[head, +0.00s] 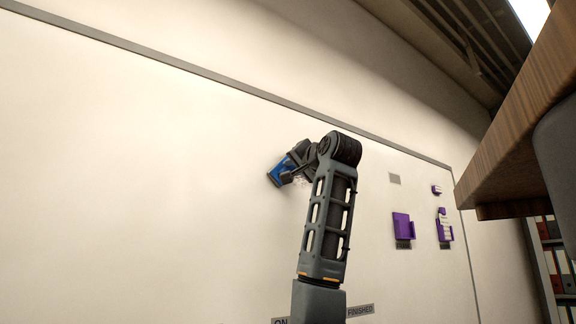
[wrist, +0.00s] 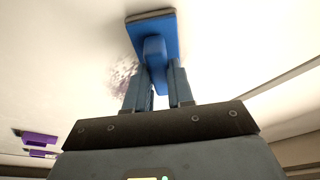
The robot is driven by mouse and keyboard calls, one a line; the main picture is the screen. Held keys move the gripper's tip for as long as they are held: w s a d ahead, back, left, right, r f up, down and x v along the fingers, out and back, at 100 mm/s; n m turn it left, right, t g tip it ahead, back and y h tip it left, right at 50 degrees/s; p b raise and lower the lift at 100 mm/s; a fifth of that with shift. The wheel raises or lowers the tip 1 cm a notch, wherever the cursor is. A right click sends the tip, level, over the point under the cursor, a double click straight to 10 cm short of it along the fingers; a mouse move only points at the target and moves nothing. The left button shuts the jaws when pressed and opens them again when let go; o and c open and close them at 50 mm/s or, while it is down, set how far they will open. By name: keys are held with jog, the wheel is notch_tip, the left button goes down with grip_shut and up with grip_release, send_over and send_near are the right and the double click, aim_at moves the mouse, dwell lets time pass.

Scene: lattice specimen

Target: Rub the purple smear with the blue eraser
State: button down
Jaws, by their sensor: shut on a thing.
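The blue eraser (head: 278,172) is in my gripper (head: 288,174), up against the whiteboard in the head view. In the wrist view the eraser (wrist: 152,35) shows a blue back with a handle and a grey pad edge at the board. My gripper (wrist: 158,82) is shut on the eraser's handle. The purple smear (wrist: 122,77) lies on the board just left of the eraser and fingers in the wrist view. In the head view a faint part of the smear (head: 301,183) shows beside the gripper; my arm hides some of it. I cannot tell whether the pad touches the board.
The whiteboard (head: 120,150) fills most of the head view. Purple holders (head: 402,227) and (head: 444,228) hang on its right part, with a small grey patch (head: 394,179) above. Labels (head: 360,311) sit low on the board. A wooden shelf edge (head: 520,130) juts in at the right.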

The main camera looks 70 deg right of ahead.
jog(key=s+d, duration=0.7)
jog(key=d, duration=0.5)
jog(key=shift+s+d, duration=0.2)
jog(key=shift+d, duration=0.15)
dwell(1.1)
jog(key=s+d, duration=0.2)
jog(key=shift+d, duration=0.35)
jog(key=shift+w+a, duration=0.1)
jog(key=w+a+b, duration=0.1)
jog(key=w+a, duration=0.6)
jog(key=a, duration=0.4)
jog(key=shift+a+b, duration=0.3)
jog(key=shift+a, duration=0.05)
dwell(1.1)
